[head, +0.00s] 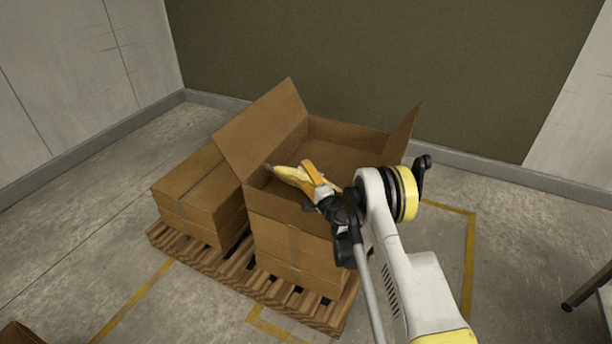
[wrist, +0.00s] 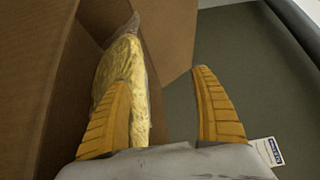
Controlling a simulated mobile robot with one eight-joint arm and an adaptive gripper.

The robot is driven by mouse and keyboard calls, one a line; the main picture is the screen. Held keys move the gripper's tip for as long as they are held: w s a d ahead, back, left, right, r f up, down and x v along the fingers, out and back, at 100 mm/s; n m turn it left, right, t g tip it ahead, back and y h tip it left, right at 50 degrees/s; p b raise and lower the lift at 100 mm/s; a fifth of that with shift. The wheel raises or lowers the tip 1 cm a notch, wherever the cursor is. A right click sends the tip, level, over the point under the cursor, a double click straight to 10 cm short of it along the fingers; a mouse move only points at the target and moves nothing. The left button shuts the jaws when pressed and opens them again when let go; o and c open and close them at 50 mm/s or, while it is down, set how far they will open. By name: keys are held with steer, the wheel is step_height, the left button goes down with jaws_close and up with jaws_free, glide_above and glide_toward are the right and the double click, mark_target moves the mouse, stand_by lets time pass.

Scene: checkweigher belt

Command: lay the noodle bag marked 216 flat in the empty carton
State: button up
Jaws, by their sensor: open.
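The open carton (head: 295,235) stands on a pallet with its flaps up; its cardboard also shows in the wrist view (wrist: 30,70). My gripper (head: 318,178) is at the carton's opening, and its orange fingers (wrist: 160,80) are spread apart in the wrist view. A yellow bag (head: 287,174) is beside the fingers at the opening. In the wrist view the bag (wrist: 128,60) stands on edge behind and beside the left finger, away from the right finger. Whether it touches the left finger or rests on anything is unclear. No 216 marking is readable. The carton's floor is mostly hidden.
A closed carton (head: 200,190) stands left of the open one on the same wooden pallet (head: 190,258). Raised flaps (head: 262,130) flank the opening. Bare floor lies around, with yellow lines. A table leg (head: 590,285) shows at the right edge.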

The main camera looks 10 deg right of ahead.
step_height(320, 180, up, 10)
stand_by(0.5)
